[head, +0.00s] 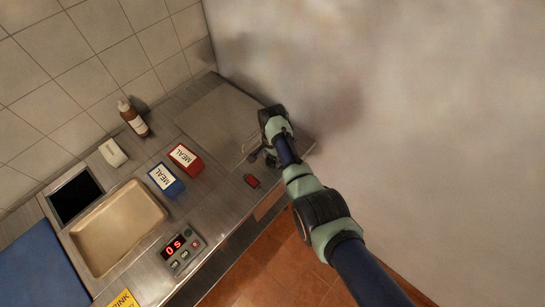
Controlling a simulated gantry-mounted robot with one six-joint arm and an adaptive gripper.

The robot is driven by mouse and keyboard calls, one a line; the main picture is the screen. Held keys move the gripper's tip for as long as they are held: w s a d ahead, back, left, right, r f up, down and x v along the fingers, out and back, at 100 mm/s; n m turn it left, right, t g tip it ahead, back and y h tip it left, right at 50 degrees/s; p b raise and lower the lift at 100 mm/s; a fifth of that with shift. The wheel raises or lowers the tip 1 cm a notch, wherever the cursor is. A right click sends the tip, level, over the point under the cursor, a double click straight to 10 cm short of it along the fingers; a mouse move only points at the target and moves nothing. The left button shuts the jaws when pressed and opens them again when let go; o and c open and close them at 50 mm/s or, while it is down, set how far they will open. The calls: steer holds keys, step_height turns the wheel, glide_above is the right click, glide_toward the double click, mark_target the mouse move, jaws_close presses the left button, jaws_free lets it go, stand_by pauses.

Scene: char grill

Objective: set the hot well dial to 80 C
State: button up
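My gripper (258,156) is at the right end of the steel counter, low over its surface, beside a pale flat plate (218,122). The fingers are small and dark here, and I cannot tell whether they are open or shut. My arm reaches in from the lower right. I cannot make out a hot well dial or its marks; it may be hidden by my arm or lie outside the view. A dark square opening (75,197) is at the counter's left; I cannot tell whether it is the hot well.
A small red object (251,181) lies just below my gripper. A red MEAL box (185,158), a blue MEAL box (165,179), a brown bottle (134,118), a white container (113,152), a beige tray (118,226) and a timer with red digits (174,246) occupy the counter.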

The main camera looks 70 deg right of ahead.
mark_target(272, 158)
steer(key=shift+o, duration=1)
step_height(272, 158, up, 12)
